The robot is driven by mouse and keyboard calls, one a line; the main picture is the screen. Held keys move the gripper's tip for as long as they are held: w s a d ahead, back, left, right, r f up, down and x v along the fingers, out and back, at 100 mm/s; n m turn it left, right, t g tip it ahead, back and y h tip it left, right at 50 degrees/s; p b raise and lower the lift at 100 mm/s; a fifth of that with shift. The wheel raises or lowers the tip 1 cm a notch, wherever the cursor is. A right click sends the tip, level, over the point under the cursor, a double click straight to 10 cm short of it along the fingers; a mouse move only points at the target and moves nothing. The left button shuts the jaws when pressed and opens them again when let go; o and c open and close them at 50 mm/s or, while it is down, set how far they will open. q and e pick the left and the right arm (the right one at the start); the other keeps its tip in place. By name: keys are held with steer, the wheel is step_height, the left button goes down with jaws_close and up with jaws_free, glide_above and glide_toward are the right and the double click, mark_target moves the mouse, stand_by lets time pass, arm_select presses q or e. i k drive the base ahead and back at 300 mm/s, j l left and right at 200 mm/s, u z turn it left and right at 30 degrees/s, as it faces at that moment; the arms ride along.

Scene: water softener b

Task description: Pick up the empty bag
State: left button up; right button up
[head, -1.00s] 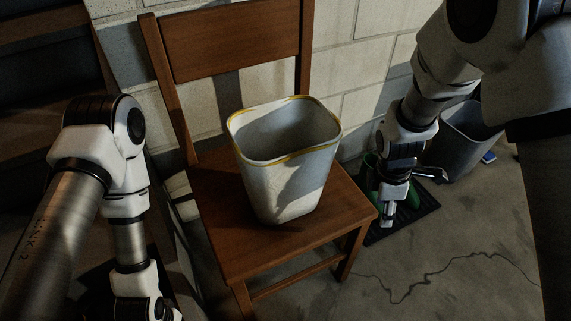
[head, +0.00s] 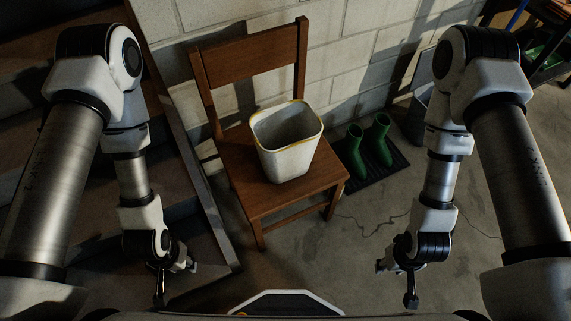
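No bag can be made out in the head view. My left gripper (head: 176,282) is at the lower left, its fingers spread and nothing between them. My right gripper (head: 396,283) is at the lower right, also with spread fingers and empty. Both hang in front of the chair, apart from everything around them. A white bin (head: 289,163) with a yellow rim stands upright on the chair; it looks empty inside.
The wooden chair (head: 255,200) stands against a block wall. Green boots (head: 356,150) stand on a dark mat (head: 386,172) to its right. A grey bin (head: 416,113) is partly hidden behind my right arm. Wooden steps (head: 60,185) are at left. Floor between is clear.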

mark_target(287, 136)
steer(key=k+l+u, duration=0.15)
steer(key=u, duration=1.85)
steer(key=k+l, duration=0.1)
steer(key=l, duration=0.55)
steer(key=k+l, duration=0.15)
steer(key=l, duration=0.5)
steer(key=k+l+u, duration=0.1)
steer(key=l, duration=0.55)
steer(key=k+l, duration=0.15)
steer(key=l, duration=0.5)
steer(key=k+l, duration=0.15)
steer(key=l, duration=0.5)
steer(key=k+l, duration=0.15)
steer(key=l, duration=0.5)
steer(key=k+l+u, duration=0.1)
steer(key=l, duration=0.55)
steer(key=k+l, duration=0.25)
steer(key=l, duration=0.4)
